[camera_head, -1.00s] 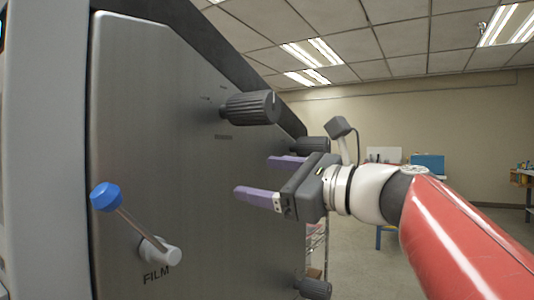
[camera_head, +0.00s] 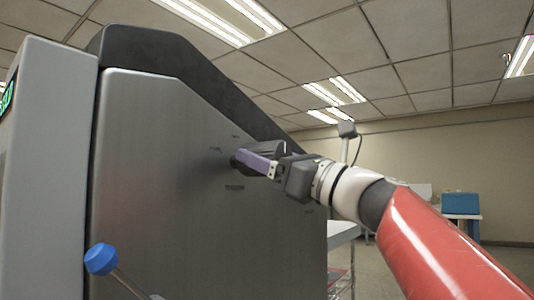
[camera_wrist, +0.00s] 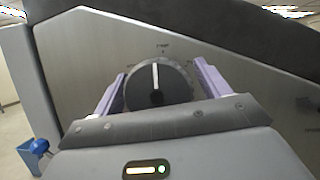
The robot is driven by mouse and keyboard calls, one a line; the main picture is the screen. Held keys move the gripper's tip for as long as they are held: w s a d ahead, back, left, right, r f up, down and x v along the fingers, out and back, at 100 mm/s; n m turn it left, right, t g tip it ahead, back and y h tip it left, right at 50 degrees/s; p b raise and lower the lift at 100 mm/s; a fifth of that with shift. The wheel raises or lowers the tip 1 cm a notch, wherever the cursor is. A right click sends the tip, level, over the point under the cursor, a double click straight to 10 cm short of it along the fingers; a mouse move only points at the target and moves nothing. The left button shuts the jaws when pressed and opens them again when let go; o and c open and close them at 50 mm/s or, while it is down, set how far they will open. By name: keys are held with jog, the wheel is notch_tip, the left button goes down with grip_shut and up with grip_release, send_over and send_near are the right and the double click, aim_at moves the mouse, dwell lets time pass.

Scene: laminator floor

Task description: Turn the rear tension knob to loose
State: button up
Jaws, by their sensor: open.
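A dark ribbed knob (camera_wrist: 157,84) on the machine's metal side panel sits between the two purple fingers of my gripper (camera_wrist: 160,74) in the wrist view. Its white pointer line points almost straight up, toward a small label too small to read. My gripper (camera_head: 262,152) is open, one finger on each side of the knob; I cannot tell if either finger touches it. In the head view the knob (camera_head: 268,146) is partly hidden by the gripper. Another dark knob (camera_wrist: 308,104) shows at the right edge of the wrist view. No readable label says which knob is rear.
The blue-ended lever (camera_head: 101,259) sticks out from the panel (camera_head: 150,170) at lower left, and it shows in the wrist view (camera_wrist: 35,152). The floor to the right is partly hidden by my arm.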

jog(key=shift+c, duration=0.2)
jog(key=c, duration=0.9)
jog(key=shift+n, duration=0.4)
jog(key=n+g, duration=0.2)
jog(key=n, duration=0.2)
jog(key=shift+a+y+b, duration=0.1)
jog(key=shift+y+b, duration=0.25)
jog(key=shift+y, duration=0.05)
jog(key=n+g, duration=0.1)
jog(key=n, duration=0.1)
jog(key=n+g, duration=0.1)
jog(key=n, duration=0.2)
jog(key=shift+g, duration=0.3)
jog(key=n+g+p, duration=0.1)
jog(key=n, duration=0.3)
jog(key=shift+g+p, duration=0.3)
jog(key=shift+g, duration=0.1)
jog(key=shift+f+n+g+h+p, duration=0.15)
jog(key=shift+n+g+h+p, duration=0.4)
jog(key=shift+n, duration=1.55)
